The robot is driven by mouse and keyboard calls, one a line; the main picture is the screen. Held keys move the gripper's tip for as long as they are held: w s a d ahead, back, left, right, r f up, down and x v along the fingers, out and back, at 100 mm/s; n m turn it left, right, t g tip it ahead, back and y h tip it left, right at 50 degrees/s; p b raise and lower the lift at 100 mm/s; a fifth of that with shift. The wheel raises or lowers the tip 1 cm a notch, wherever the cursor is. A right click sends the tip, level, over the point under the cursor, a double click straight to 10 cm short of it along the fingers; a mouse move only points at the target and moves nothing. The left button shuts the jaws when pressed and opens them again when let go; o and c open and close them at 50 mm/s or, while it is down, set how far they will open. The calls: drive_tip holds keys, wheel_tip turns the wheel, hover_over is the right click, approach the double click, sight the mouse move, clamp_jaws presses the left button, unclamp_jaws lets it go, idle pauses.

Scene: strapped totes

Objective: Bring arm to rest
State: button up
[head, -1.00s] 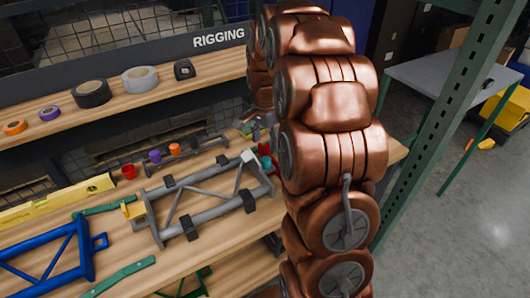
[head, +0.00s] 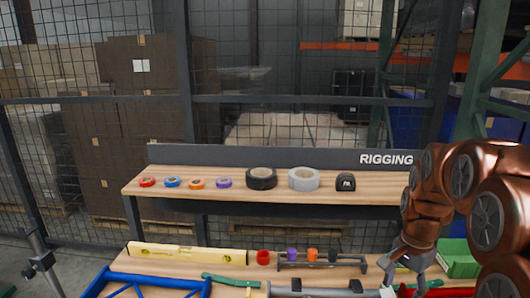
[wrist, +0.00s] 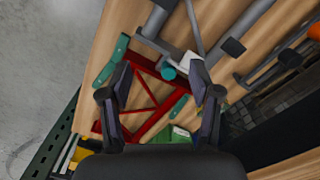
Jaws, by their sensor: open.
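My copper-coloured arm fills the right edge of the head view, bent with its end pointing down. My gripper (head: 404,275) hangs low over the right part of the workbench. The wrist view shows my gripper (wrist: 161,72) with its two dark fingers spread wide and nothing held between them. A red frame (wrist: 130,92) lies on the bench below and between the fingers. Whether a fingertip touches anything is hard to tell.
A grey frame (wrist: 168,45) lies beside the red one. The shelf above holds tape rolls (head: 261,179) and a tape measure (head: 345,183). A yellow level (head: 187,254) and a blue frame (head: 150,281) lie at left.

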drive_tip(key=s+a+n, duration=0.4)
drive_tip(key=s, duration=0.4)
drive_tip(key=s+a+f+n+g, duration=0.1)
drive_tip(key=s+a+n, duration=0.3)
drive_tip(key=s, duration=0.4)
drive_tip(key=s+a+n, duration=0.4)
drive_tip(key=s+a, duration=0.1)
drive_tip(key=s, duration=0.4)
drive_tip(key=shift+a+f, duration=0.25)
drive_tip(key=shift+f, duration=0.05)
